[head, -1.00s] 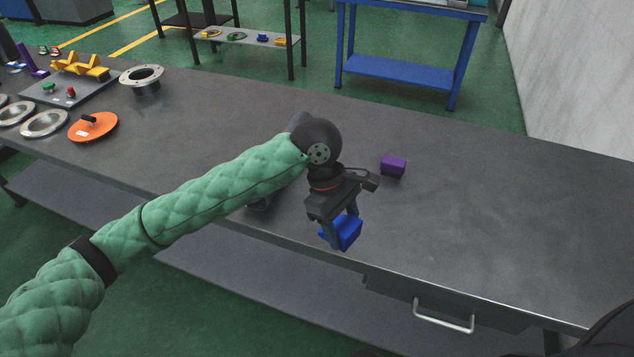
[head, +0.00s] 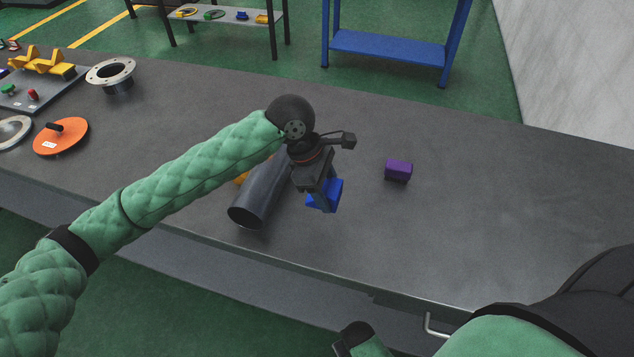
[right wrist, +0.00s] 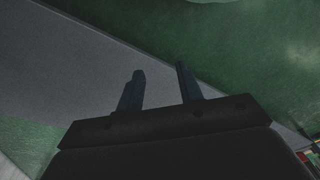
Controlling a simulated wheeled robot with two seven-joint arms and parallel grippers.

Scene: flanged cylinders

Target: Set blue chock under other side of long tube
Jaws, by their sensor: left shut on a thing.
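The blue chock (head: 324,194) is held in my left gripper (head: 318,196), which is shut on it just right of the long tube. The long tube (head: 262,196) is dark grey and lies on the table with its open end toward the front edge. My left arm hides its far part. A bit of yellow (head: 241,178) shows at the tube's left side, mostly hidden by my arm. My right gripper (right wrist: 160,78) shows in the right wrist view with its two fingers apart and nothing between them. In the head view, part of my right arm is at the bottom.
A purple block (head: 398,170) stands on the table right of the blue chock. An orange disc with a black knob (head: 62,136), a flanged ring (head: 111,74) and a grey board (head: 50,90) with yellow blocks are at the left. The table's right side is clear.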

